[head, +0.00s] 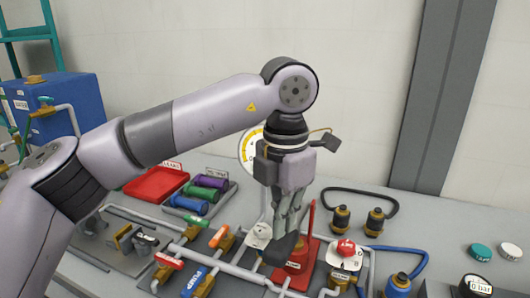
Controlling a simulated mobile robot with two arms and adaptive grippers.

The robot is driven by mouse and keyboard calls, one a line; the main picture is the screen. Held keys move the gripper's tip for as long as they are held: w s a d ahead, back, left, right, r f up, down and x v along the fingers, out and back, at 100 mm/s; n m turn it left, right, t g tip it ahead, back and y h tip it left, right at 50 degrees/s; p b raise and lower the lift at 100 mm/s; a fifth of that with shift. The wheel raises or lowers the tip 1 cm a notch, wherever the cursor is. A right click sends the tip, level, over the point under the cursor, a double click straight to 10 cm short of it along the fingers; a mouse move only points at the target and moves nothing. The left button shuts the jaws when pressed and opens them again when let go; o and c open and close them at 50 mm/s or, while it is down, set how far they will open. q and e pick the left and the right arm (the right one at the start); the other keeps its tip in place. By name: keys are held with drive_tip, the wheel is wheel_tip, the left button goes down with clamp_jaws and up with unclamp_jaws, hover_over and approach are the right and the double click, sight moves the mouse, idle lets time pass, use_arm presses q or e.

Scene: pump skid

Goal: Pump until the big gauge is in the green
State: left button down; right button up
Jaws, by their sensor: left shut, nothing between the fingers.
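The big gauge (249,150) has a white face with a yellow rim and stands behind my left gripper, which hides much of it. Its needle and green zone cannot be made out. A hand pump with a red base (300,277) and an upright red lever (311,218) stands at the middle of the skid. My left gripper (284,248) is shut and empty, pointing down in front of the pump. Its dark fingertips overlap the pump in the picture, just left of the lever; I cannot tell whether they touch. My right gripper is out of view.
Pipes with orange, red and blue "PUMP" (194,283) valve handles run left of the pump. A red knob (346,247) is to the right. A red tray (156,183), coloured cylinders (204,190) and a blue tank (60,105) are left. A small "0 bar" gauge (477,287) is lower right.

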use_arm(q)
drive_tip(key=shift+r, duration=0.25)
wheel_tip(320, 180, up, 5)
drive_tip(key=p, duration=0.3)
drive_tip(key=shift+f+p, duration=0.2)
drive_tip(key=shift+p, duration=0.2)
